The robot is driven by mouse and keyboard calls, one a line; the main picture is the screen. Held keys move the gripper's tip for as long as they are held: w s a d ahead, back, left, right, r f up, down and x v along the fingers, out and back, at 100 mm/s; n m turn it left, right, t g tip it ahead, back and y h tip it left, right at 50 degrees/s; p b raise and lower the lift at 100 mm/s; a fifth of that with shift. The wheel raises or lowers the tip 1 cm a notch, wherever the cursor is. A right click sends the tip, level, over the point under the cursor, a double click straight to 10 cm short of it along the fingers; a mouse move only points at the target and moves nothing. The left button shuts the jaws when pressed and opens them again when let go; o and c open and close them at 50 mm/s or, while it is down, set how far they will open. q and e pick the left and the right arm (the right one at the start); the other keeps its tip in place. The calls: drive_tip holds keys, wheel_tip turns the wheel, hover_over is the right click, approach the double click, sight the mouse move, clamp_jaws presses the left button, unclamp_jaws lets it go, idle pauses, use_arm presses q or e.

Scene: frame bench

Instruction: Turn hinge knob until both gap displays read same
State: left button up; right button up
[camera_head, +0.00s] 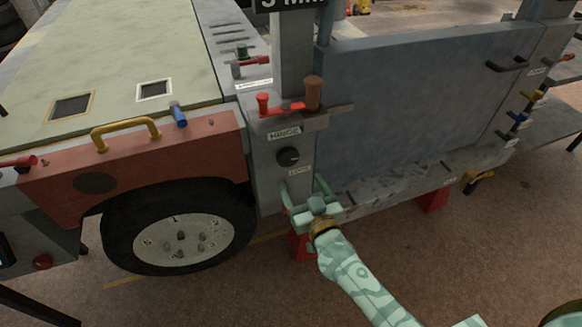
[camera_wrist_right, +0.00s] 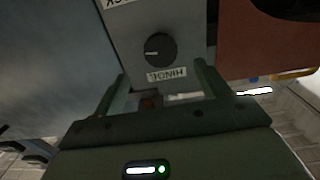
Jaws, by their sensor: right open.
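The black round hinge knob (camera_head: 288,156) sits on the front of a grey post, between a label reading HINGE above and a second label below. In the right wrist view the knob (camera_wrist_right: 160,49) is near the top centre, upside down relative to the head view. My right gripper (camera_head: 303,188) is open, just below the knob and apart from it. Its fingers (camera_wrist_right: 160,85) are spread in the wrist view with the knob beyond them. One gap display (camera_head: 290,4), ending in "3 MM", is cut off at the top edge. I see no second display. My left gripper is not in view.
Red and brown handles (camera_head: 288,103) project from the post above the knob. A large blue-grey panel (camera_head: 410,95) stands at right. A red fender (camera_head: 140,160) with a yellow handle and a wheel (camera_head: 182,240) are at left. Open floor lies in front.

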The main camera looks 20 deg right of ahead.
sight(289, 161)
drive_tip(key=w, duration=0.3)
drive_tip(key=w+b, duration=0.1)
drive_tip(key=w, duration=0.3)
drive_tip(key=shift+a+f+b, duration=0.15)
drive_tip(key=shift+b, duration=0.15)
drive_tip(key=shift+w, duration=0.45)
drive_tip(key=c, duration=1)
